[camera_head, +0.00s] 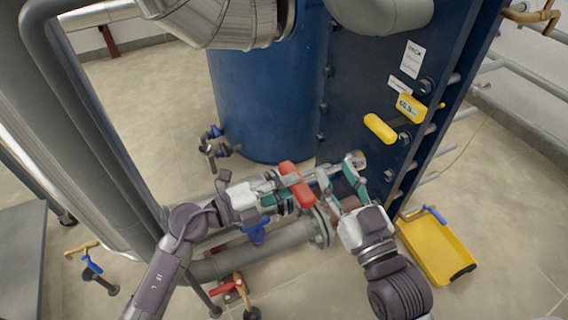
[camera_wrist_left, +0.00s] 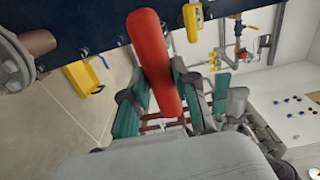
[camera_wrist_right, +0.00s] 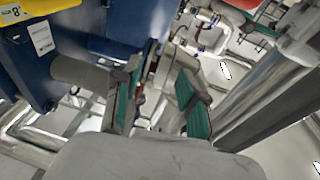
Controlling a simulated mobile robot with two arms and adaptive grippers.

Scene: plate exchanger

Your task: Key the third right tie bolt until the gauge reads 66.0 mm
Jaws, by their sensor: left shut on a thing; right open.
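My left gripper (camera_head: 290,190) is shut on a red-handled tool (camera_head: 297,184), in front of the blue plate exchanger (camera_head: 362,75). The red handle (camera_wrist_left: 152,60) runs between the teal fingers in the left wrist view. My right gripper (camera_head: 350,182) is open and empty, right of the red handle and near a round pipe stub on the blue plate. A yellow gauge (camera_head: 411,107) with a small display is on the plate; its digits are too small to read surely. A yellow handle (camera_head: 380,127) sits just below-left of it. Bolt ends line the plate edge; I cannot tell which is third.
A yellow tray (camera_head: 436,252) with a blue-handled item lies on the floor at right. A large grey flanged pipe (camera_head: 265,250) runs below my grippers. A blue tank (camera_head: 255,90) stands behind. Valves with blue and red handles stand at left and below.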

